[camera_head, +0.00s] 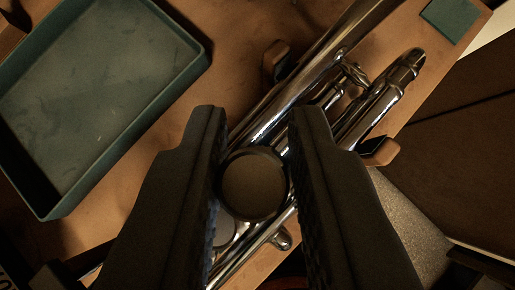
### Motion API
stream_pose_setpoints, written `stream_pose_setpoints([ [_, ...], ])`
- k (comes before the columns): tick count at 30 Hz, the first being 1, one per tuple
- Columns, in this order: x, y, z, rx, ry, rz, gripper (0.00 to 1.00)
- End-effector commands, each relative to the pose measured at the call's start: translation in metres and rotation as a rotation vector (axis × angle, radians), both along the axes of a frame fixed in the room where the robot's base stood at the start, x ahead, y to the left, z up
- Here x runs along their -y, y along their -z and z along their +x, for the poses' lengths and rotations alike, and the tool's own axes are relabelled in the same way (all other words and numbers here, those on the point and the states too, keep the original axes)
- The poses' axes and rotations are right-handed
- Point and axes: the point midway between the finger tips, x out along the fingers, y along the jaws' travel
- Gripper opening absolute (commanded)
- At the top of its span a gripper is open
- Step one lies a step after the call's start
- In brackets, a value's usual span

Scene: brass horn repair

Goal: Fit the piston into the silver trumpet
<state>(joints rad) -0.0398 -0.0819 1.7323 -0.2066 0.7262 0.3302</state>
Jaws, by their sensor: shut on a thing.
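My gripper (257,140) is shut on the piston (253,186), whose round dull-brown top with a dark rim shows between the two black fingers. The piston is seen end-on, and its lower part is hidden below its top. The silver trumpet (377,101) lies diagonally under my gripper, from lower left to upper right. The piston is over the trumpet's middle part. I cannot tell whether the piston is above a valve casing or inside one. A pale round disc (223,232) shows beside the left finger, partly hidden.
An empty green tray (196,62) stands at the upper left on the brown work surface (235,30). Brown pegs (381,152) flank the trumpet. A small green pad (451,17) lies at the upper right. A dark brown panel (455,150) is at the right.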

Motion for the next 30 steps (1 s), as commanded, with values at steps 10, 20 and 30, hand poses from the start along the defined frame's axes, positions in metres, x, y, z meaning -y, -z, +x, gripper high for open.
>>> stream_pose_setpoints([
  [10, 0.0, -0.011, 0.0, 0.001, 0.0, 0.0, 0.0],
  [20, 0.0, -0.022, 0.0, 0.0, 0.0, 0.0, 0.0],
  [30, 0.0, -0.033, 0.0, 0.001, -0.001, -0.001, 0.0],
])
